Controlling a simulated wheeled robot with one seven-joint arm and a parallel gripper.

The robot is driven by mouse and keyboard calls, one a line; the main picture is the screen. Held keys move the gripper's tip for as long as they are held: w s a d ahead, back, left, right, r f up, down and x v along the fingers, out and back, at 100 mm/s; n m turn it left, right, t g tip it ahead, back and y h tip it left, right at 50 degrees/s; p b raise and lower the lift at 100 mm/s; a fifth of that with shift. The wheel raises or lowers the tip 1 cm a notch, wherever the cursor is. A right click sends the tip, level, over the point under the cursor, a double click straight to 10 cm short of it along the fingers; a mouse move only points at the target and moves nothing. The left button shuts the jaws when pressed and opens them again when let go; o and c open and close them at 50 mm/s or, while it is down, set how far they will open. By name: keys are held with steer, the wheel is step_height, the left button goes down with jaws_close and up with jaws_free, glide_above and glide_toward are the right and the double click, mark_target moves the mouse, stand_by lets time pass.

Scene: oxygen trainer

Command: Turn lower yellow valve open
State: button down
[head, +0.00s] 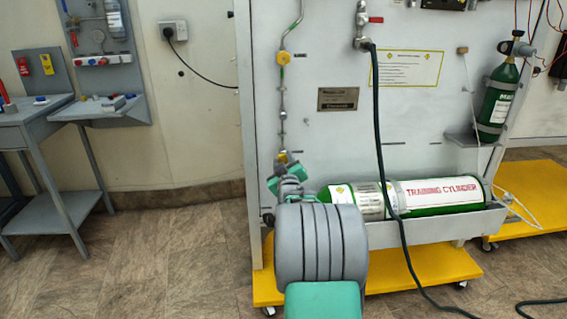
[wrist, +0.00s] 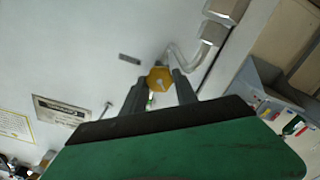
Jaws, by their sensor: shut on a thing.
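The lower yellow valve (head: 282,157) is on the thin vertical pipe at the left of the white panel, just above my gripper (head: 277,168) in the head view. In the wrist view the yellow valve knob (wrist: 159,77) shows between the two grey fingers of my gripper (wrist: 158,88). The fingers are shut on the knob, one on each side. My own arm hides the area below the valve in the head view. The exact turn angle of the knob is hard to tell.
A second yellow valve (head: 284,57) sits higher on the same pipe. A green training cylinder (head: 440,193) lies in a tray to the right. A black hose (head: 381,130) hangs down the panel. A grey side table (head: 50,115) stands left, with open floor between.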

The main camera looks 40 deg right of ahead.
steer(key=shift+r, duration=0.1)
steer(key=c, duration=0.9)
jaws_free()
steer(key=shift+c, duration=0.2)
steer(key=p+v, duration=0.2)
steer(key=v, duration=0.6)
steer(key=shift+w+a, duration=0.1)
steer(key=shift+w, duration=0.1)
